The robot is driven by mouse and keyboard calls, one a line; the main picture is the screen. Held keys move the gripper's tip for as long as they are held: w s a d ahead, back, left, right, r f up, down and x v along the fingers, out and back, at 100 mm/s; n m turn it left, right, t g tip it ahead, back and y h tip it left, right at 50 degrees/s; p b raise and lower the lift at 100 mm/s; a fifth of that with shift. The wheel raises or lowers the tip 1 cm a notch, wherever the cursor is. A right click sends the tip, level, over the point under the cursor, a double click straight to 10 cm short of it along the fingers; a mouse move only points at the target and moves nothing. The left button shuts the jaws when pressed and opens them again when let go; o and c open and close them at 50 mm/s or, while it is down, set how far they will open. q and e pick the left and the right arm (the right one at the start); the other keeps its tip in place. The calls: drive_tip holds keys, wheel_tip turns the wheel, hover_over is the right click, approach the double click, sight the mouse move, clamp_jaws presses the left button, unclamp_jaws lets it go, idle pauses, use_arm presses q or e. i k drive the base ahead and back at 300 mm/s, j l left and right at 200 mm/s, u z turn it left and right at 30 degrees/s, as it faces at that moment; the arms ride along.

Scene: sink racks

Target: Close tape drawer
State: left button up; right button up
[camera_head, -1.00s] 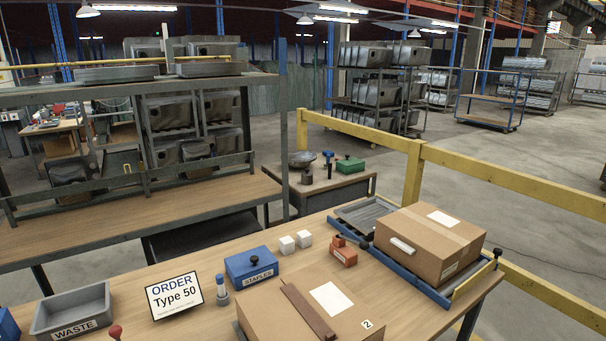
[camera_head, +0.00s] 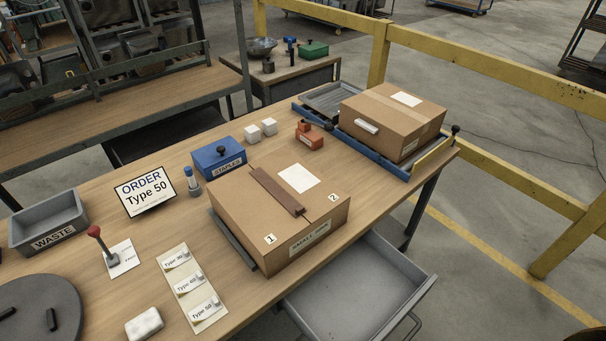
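A grey drawer (camera_head: 350,290) sticks out from under the front edge of the wooden table, below the cardboard box marked 1 and 2. It is pulled open and its visible inside looks empty. Its handle (camera_head: 414,325) is at the front, at the lower right of the view. The drawer's near left part is cut off by the bottom edge of the picture. No label shows on the drawer. Neither of my grippers is in the picture.
A cardboard box (camera_head: 235,225) with a brown strip stands on the table (camera_head: 110,208) above the drawer. Another box (camera_head: 375,127) sits on a blue-railed conveyor (camera_head: 345,140). A yellow railing (camera_head: 480,75) runs behind. Grey floor right of the drawer is clear.

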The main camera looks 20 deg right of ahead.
sight(366, 290)
drive_tip(key=k+l+z, duration=0.1)
drive_tip(key=z, duration=0.35)
drive_tip(key=k+l+z, duration=0.1)
drive_tip(key=z, duration=0.35)
drive_tip(key=k+l+z, duration=0.1)
drive_tip(key=z, duration=0.35)
drive_tip(key=k+l+u, duration=0.2)
drive_tip(key=i+l, duration=0.1)
